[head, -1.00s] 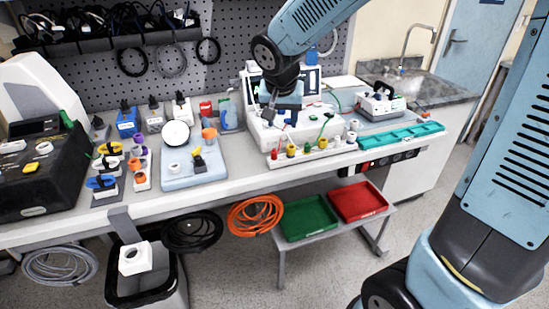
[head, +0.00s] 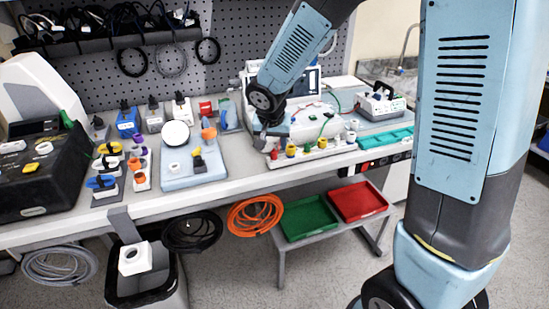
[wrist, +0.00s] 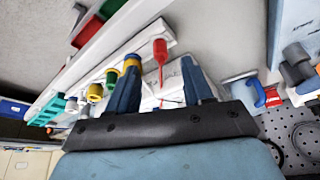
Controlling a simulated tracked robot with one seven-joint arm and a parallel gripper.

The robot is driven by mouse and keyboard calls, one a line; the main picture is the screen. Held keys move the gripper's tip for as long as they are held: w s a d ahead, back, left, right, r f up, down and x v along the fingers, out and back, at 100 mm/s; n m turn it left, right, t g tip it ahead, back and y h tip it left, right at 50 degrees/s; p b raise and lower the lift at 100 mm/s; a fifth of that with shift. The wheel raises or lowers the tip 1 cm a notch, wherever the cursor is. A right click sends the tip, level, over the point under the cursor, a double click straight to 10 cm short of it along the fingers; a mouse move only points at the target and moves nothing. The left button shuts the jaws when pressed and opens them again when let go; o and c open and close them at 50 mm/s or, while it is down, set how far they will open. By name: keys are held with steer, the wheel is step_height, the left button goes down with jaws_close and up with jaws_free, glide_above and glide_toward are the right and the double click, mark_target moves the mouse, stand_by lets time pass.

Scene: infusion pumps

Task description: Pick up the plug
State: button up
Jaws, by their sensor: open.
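A red plug (wrist: 160,50) with a thin stem stands out between my gripper's fingertips in the wrist view, with a gap on both sides. In the head view the red plug (head: 274,154) is at the left end of a white connector strip (head: 325,153). My gripper (wrist: 160,66) is open and empty, its two blue fingers either side of the plug's line. In the head view my gripper (head: 268,141) is low at the strip's left end, partly hidden by my arm. A yellow plug (head: 290,150) and a green one (head: 307,149) stand beside the red one.
The white pump device (head: 312,122) stands behind the strip. A blue-grey pad (head: 190,180) with small parts lies left of it. A teal tray (head: 385,140) is at the right. Green (head: 307,216) and red (head: 358,200) trays sit on a lower shelf.

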mark_target(274, 152)
steer(key=shift+x, duration=2.55)
steer(key=shift+s+a, duration=0.1)
steer(key=shift+s, duration=0.05)
jaws_close()
